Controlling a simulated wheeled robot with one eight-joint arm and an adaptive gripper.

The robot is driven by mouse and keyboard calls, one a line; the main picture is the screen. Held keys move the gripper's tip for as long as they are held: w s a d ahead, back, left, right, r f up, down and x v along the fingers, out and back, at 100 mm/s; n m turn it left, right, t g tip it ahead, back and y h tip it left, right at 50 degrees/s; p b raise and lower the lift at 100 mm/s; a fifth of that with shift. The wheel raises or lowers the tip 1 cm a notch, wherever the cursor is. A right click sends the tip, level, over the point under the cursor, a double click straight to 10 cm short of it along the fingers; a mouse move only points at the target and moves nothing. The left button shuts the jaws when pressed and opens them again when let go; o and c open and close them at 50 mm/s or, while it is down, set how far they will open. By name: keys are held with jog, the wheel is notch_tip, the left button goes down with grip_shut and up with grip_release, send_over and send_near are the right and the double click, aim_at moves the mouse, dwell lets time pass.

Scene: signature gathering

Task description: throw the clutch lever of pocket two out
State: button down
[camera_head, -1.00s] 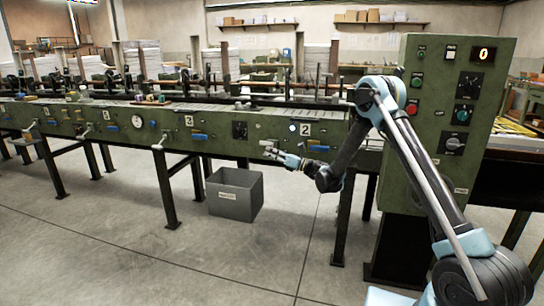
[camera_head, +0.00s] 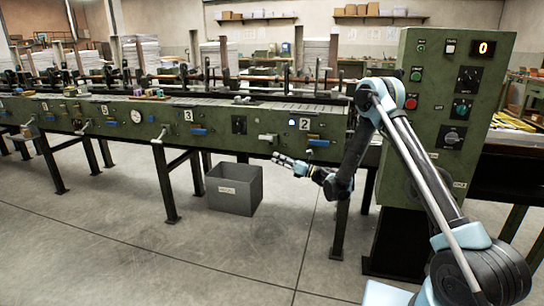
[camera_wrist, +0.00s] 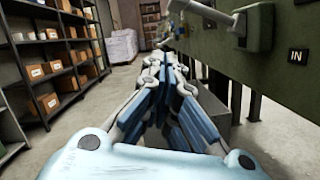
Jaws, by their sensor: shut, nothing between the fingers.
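The pocket two panel bears a white plate marked 2 (camera_head: 304,124). A pale grey lever handle (camera_head: 268,138) sticks out of the green machine front left of and below that plate. In the wrist view the lever (camera_wrist: 222,22) shows large at the top, its rounded handle pointing up and left from its pivot. A black IN label (camera_wrist: 297,56) is on the panel to its right. My gripper (camera_head: 278,158) is just below the lever in the head view, apart from it. In the wrist view my fingers (camera_wrist: 165,65) are closed together and empty, left of and below the lever.
A grey bin (camera_head: 234,190) stands on the floor below. A blue handle (camera_head: 318,143) is on the front right of the lever. The control cabinet (camera_head: 455,110) stands to the right, behind my arm. Shelves with boxes (camera_wrist: 55,60) stand at the left of the wrist view.

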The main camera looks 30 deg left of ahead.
jog(key=shift+v, duration=2.75)
jog(key=shift+d+r, duration=0.1)
jog(key=shift+s, duration=0.1)
jog(key=d+r+n+t+h, duration=0.2)
jog(key=d+r+n+h, duration=0.2)
jog(key=d+r+n, duration=0.5)
jog(key=s+d+r+n+t+h, duration=0.1)
jog(key=s+d+r+n+h, duration=0.15)
jog(key=d, duration=0.65)
jog(key=s+d+r+n+h, duration=0.1)
jog(key=s+d+r+h, duration=0.2)
jog(key=d, duration=0.6)
jog(key=s+d+f+n+h, duration=0.3)
jog(key=s+d, duration=0.6)
jog(key=d, duration=0.2)
jog(key=s+d+f+n+h, duration=0.3)
jog(key=s+d, duration=0.6)
jog(key=d, duration=0.3)
jog(key=s+d+f+n+t+h, duration=0.1)
jog(key=s+d+f+n+h, duration=0.2)
jog(key=s+d, duration=0.6)
jog(key=d+f+h, duration=0.1)
jog(key=d+h, duration=0.1)
jog(key=d, duration=0.1)
jog(key=shift+f, duration=0.3)
